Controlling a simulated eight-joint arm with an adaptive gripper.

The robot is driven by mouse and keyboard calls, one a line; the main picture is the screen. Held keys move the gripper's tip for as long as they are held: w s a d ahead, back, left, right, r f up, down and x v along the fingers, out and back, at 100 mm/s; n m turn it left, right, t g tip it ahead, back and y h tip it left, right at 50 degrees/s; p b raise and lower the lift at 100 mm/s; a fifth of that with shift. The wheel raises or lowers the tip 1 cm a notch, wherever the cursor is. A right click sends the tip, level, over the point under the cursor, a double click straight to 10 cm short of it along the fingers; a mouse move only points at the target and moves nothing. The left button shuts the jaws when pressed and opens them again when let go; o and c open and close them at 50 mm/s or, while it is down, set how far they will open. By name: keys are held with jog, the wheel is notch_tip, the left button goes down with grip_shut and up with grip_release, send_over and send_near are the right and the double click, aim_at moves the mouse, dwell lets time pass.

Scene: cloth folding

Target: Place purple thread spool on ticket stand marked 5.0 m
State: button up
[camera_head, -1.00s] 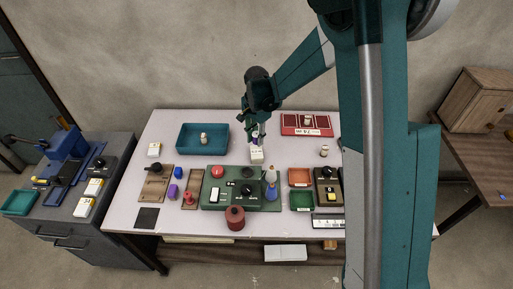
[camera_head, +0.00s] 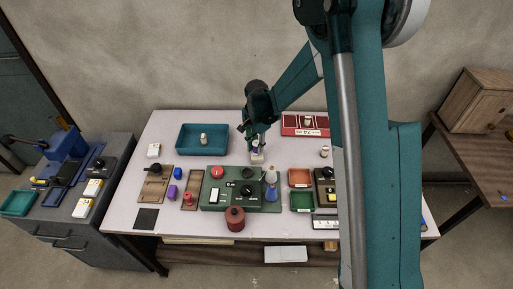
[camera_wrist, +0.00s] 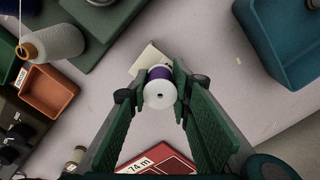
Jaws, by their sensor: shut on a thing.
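The purple thread spool (camera_wrist: 160,88) has white ends and a purple thread band. My gripper (camera_wrist: 163,88) is shut on it, one green finger on each side. In the head view my gripper (camera_head: 257,145) points down over the cream ticket stand (camera_head: 257,158) at the middle back of the table. The ticket stand also shows behind the spool in the wrist view (camera_wrist: 149,58), partly hidden by spool and fingers. Its marking cannot be read. I cannot tell whether the spool touches it.
A teal tray (camera_head: 181,144) with a pale spool lies to the left. A red tray (camera_head: 290,130) marked 74 m lies behind right. A loose spool (camera_head: 325,152) stands at right. A green control panel (camera_head: 210,205) and a blue-based cone (camera_head: 271,190) are in front.

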aim_at(257, 143)
jog(key=shift+f, duration=0.2)
jog(key=o, duration=0.7)
jog(key=shift+c, duration=0.2)
jog(key=shift+r, duration=0.15)
notch_tip(257, 143, up, 12)
jog(key=shift+r+p, duration=0.1)
jog(key=shift+p, duration=0.6)
dwell(0.5)
